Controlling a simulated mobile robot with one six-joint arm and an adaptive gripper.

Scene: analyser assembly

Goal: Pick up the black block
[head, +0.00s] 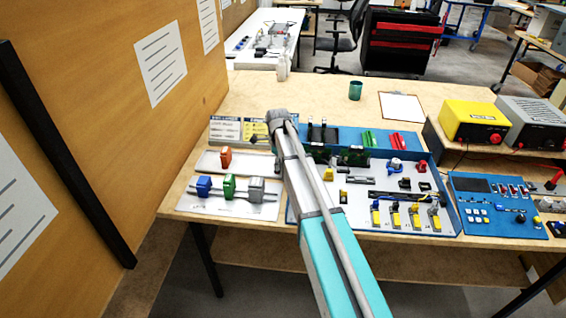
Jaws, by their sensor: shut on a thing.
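My arm (303,187) reaches from the bottom of the head view up over the workbench, and its grey wrist (276,117) ends above the back part of the assembly area. My gripper is hidden behind the arm, so its jaws and anything in them cannot be seen. A small dark shape (254,139) shows just left of the arm; I cannot tell what it is. I cannot single out the black block. Several small black parts lie in the blue-edged tray (448,218), among them a black part (404,184) right of its middle.
A white board (262,211) left of my arm carries blue (204,186), green (229,185) and grey (256,189) blocks. An orange block (226,158) stands behind. Yellow (474,121) and grey (531,123) instrument boxes are at right. The bench's back left (255,95) is clear.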

